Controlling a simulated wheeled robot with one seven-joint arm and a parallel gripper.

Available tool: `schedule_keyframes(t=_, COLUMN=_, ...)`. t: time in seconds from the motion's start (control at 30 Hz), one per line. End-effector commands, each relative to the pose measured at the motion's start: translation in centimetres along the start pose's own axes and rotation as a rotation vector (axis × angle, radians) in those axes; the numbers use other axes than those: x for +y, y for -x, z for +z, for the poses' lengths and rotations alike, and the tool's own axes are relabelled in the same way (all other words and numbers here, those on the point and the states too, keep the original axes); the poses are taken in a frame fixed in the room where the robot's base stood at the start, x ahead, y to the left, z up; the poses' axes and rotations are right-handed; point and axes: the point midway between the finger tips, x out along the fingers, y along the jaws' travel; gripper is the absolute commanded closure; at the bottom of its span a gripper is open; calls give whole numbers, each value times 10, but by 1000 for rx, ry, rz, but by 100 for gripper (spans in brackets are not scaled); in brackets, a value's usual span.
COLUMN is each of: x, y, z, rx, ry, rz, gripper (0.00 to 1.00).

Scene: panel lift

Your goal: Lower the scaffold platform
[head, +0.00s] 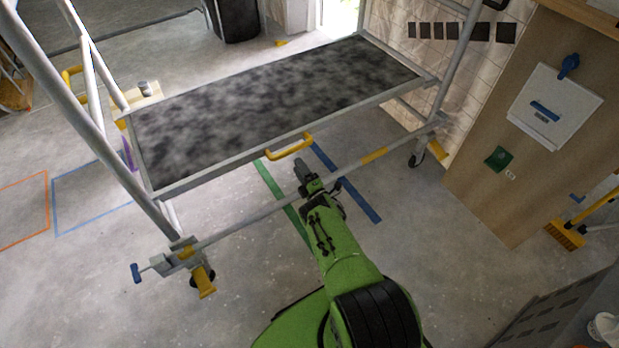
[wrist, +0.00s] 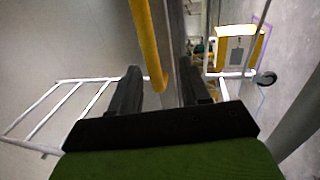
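The scaffold platform (head: 265,105) is a dark mottled panel in a grey metal frame, raised above the floor between the uprights and looking roughly level. A yellow handle (head: 290,147) sits on its near edge. My gripper (head: 301,170) is just below and near this handle. In the wrist view my gripper (wrist: 160,78) is open, with its two black fingers apart. The yellow handle (wrist: 147,42) runs into the space between the fingers there, close to the left one. I see no finger closed on it, and contact cannot be told.
A grey crossbar (head: 250,220) runs low in front of the scaffold, close to my arm. A wooden panel (head: 535,130) and yellow broom (head: 567,234) stand right. Floor under the platform shows green and blue stripes.

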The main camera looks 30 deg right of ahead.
Motion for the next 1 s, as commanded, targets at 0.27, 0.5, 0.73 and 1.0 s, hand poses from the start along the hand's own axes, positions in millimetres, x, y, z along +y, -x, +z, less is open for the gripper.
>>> schedule_keyframes(t=0.27, x=0, y=72, z=0, rx=-1, ry=0, rz=0, gripper=54)
schedule_keyframes(t=0.5, x=1, y=90, z=0, rx=2, ry=1, rz=4, gripper=54)
schedule_keyframes(t=0.73, x=1, y=90, z=-1, rx=2, ry=1, rz=5, gripper=54)
schedule_keyframes(t=1.0, x=8, y=80, z=3, rx=-9, ry=-4, rz=2, gripper=54)
